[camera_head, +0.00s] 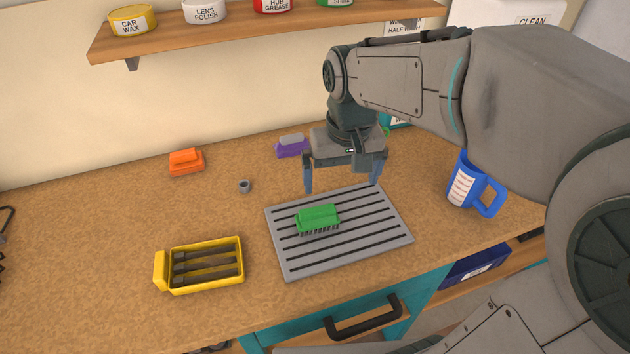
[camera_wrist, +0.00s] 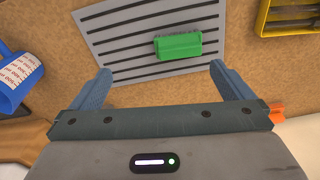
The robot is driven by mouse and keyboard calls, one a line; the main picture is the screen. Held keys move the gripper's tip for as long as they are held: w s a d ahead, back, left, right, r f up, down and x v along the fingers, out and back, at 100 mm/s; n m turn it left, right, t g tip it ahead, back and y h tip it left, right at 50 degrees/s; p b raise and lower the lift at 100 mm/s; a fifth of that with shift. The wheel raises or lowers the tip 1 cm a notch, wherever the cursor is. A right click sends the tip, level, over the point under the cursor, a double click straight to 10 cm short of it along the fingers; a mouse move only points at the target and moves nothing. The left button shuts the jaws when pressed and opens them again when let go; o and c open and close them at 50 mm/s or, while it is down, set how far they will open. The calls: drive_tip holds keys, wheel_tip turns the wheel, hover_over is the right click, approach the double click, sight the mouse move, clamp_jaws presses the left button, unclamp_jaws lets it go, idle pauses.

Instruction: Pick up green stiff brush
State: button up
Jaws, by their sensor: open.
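The green stiff brush (camera_head: 317,218) lies bristles down on a grey slotted mat (camera_head: 376,243) on the workbench. In the wrist view the brush (camera_wrist: 178,46) is seen from above, ahead of the fingers and right of the middle of the gap. My gripper (camera_head: 342,182) is open and empty, pointing down above the back edge of the mat, behind and to the right of the brush. In the wrist view its two fingers (camera_wrist: 160,78) are spread wide. It does not touch the brush.
A blue mug (camera_head: 466,187) stands right of the mat. A yellow tray (camera_head: 165,271) with dark bars sits at the front left. An orange brush (camera_head: 186,161), a purple one (camera_head: 291,147) and a small grey cup (camera_head: 244,186) are behind. A shelf (camera_head: 240,38) with cans hangs above.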

hover_over(317, 209)
drive_tip(key=f, duration=0.1)
drive_tip(key=shift+n+g, duration=0.4)
wheel_tip(317, 209, down, 14)
drive_tip(key=shift+r, duration=0.2)
drive_tip(key=c, duration=0.8)
